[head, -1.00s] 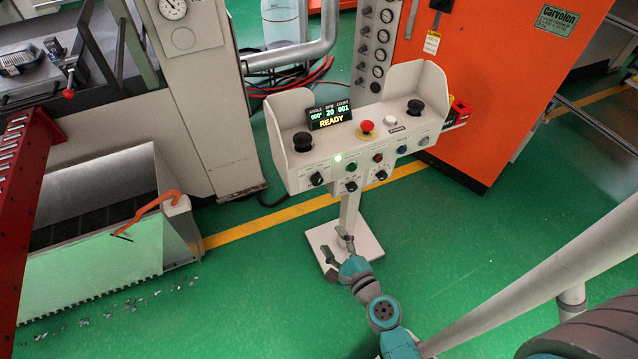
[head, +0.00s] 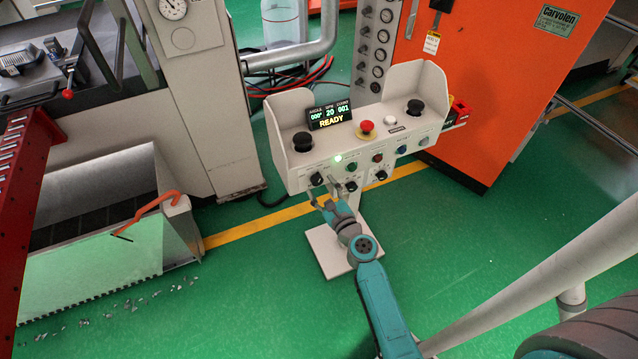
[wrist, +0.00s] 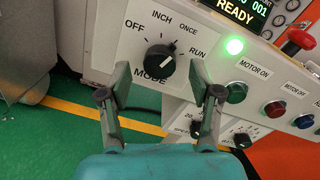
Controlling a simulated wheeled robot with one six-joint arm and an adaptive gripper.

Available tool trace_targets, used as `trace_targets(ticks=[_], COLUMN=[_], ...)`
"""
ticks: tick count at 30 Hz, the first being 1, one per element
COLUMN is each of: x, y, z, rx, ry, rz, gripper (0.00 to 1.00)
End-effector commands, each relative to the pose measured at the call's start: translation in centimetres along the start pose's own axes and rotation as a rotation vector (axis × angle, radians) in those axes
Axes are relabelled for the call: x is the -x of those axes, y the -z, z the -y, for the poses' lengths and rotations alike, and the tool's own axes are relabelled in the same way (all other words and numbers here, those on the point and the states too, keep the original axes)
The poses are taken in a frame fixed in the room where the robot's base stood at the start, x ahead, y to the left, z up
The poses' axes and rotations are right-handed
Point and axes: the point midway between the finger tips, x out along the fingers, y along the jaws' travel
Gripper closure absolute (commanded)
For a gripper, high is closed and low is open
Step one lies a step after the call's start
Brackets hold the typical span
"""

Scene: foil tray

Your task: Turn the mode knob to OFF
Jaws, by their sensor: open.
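The mode knob (wrist: 158,60) is a black round knob on a white MODE plate, with OFF at upper left, then INCH, ONCE and RUN at right. A white mark shows on its right side; I cannot tell its exact setting. In the head view the knob (head: 317,179) is the leftmost on the control box's front. My gripper (wrist: 160,70) is open and empty. In the wrist view its fingertips stand either side of the knob, with gaps; I cannot tell the remaining depth. In the head view my gripper (head: 324,191) is just below the box front.
The control box (head: 292,112) stands on a post. Its display (head: 329,116) reads READY and a green lamp (head: 338,158) is lit. Two other black selectors (head: 351,186) (head: 381,175), several buttons and a red mushroom button (head: 366,127) are close by. Green floor lies open in front.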

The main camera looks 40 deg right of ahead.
Motion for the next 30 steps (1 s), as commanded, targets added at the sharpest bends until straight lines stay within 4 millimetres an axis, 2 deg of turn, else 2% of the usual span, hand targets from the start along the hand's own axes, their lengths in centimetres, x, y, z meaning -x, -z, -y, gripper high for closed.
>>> trace_targets(ticks=[6,17,20,24,25,30], x=[-2.0,-2.4,-2.4,-2.4,-2.4,-2.4], y=[0.0,0.1,0.0,0.0,0.0,0.0], z=[0.0,0.0,0.0,0.0,0.0,0.0], rx=[0.001,0.001,0.001,0.001,0.001,0.007], ry=[0.0,0.0,0.0,0.0,0.0,0.0], rz=[0.0,-0.001,-0.001,-0.001,-0.001,-0.001], gripper=[0.36,0.36,0.59,0.94,0.96,0.96])
